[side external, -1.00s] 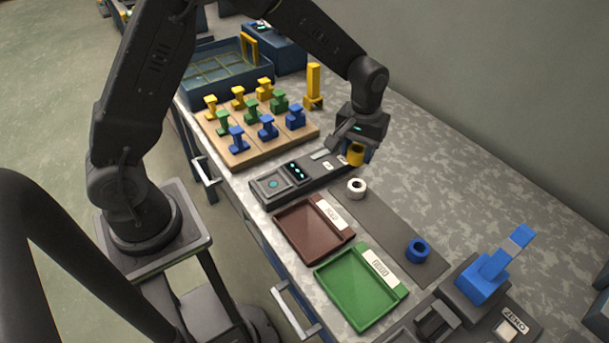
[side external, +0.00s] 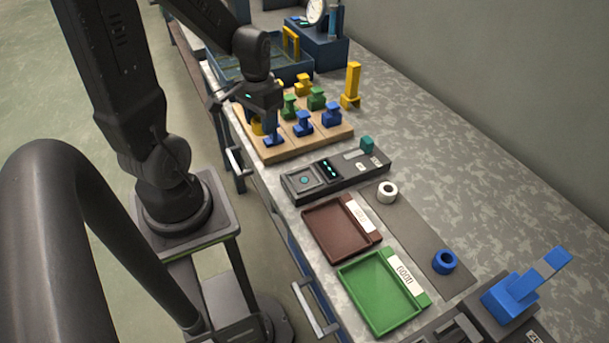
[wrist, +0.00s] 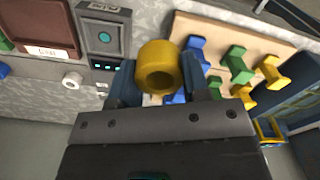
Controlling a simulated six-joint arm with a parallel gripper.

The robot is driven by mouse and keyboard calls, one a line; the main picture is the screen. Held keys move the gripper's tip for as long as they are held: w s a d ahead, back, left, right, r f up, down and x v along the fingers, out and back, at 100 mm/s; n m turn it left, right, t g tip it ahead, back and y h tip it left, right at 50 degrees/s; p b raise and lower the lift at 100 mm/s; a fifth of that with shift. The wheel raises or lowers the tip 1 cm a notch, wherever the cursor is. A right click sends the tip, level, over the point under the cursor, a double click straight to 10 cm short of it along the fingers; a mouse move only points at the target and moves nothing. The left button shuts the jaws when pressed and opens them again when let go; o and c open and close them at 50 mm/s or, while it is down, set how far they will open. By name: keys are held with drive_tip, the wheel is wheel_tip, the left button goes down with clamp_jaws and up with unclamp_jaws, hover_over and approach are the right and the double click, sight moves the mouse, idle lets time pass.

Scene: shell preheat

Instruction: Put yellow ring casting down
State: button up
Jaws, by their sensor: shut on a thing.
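The yellow ring casting (wrist: 160,68) is gripped between the two blue-grey fingers of my gripper (wrist: 157,85) in the wrist view, its round bore facing the camera. In the side view my gripper (side external: 264,128) hangs at the near left part of the wooden board with the yellow ring (side external: 257,127) partly hidden by it. I cannot tell whether the ring touches anything below.
The wooden board (side external: 291,150) carries several blue, green and yellow pegs close to my gripper. A dark device (side external: 311,182), a brown tray (side external: 337,231) and a green tray (side external: 378,290) stand to the right. A white ring (side external: 387,192) and blue ring (side external: 445,262) lie on a grey strip.

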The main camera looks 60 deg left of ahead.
hover_over(304, 179)
wheel_tip(304, 179, down, 7)
drive_tip(key=shift+w+r, duration=0.1)
drive_tip(key=shift+r, duration=0.05)
drive_tip(key=shift+f, duration=1.9)
drive_tip(key=shift+f, duration=0.2)
drive_tip(key=shift+f, duration=0.25)
drive_tip(key=o, duration=0.8)
drive_tip(key=shift+o, duration=0.4)
drive_tip(key=shift+r, duration=0.35)
drive_tip(key=shift+o, duration=0.3)
wheel_tip(304, 179, up, 12)
drive_tip(key=s+d+r+m+t, duration=0.2)
drive_tip(key=s+d+r, duration=0.1)
drive_tip(key=r, duration=0.4)
drive_tip(key=s+d+r+m+t, duration=0.2)
drive_tip(key=s+d+r+t, duration=0.1)
drive_tip(key=s+d+r, duration=0.1)
wheel_tip(304, 179, up, 3)
drive_tip(key=shift+s+f+m+t, duration=0.15)
drive_tip(key=shift+s+m+t, duration=0.15)
drive_tip(key=shift+s, duration=0.2)
